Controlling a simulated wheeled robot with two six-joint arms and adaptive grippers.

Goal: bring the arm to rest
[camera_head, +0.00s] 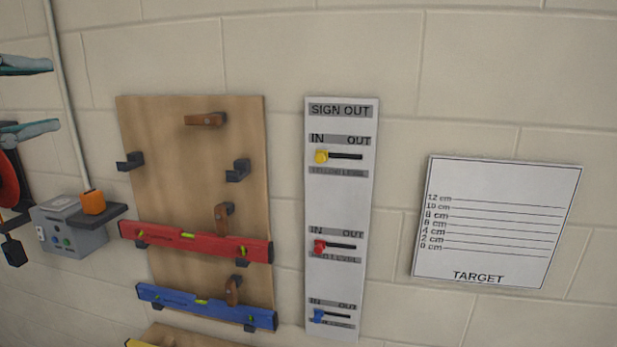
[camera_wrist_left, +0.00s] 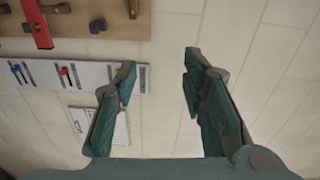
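My left gripper (camera_head: 53,95) shows at the left edge of the head view, with two teal fingers spread apart and only wall between them. In the left wrist view the same gripper (camera_wrist_left: 158,67) is open and empty. Its fingers point toward the block wall. My right gripper is in neither view.
A sign-out panel (camera_head: 340,210) and a target sheet (camera_head: 495,185) hang right. A grey box (camera_head: 68,228) and orange object (camera_head: 93,203) are left.

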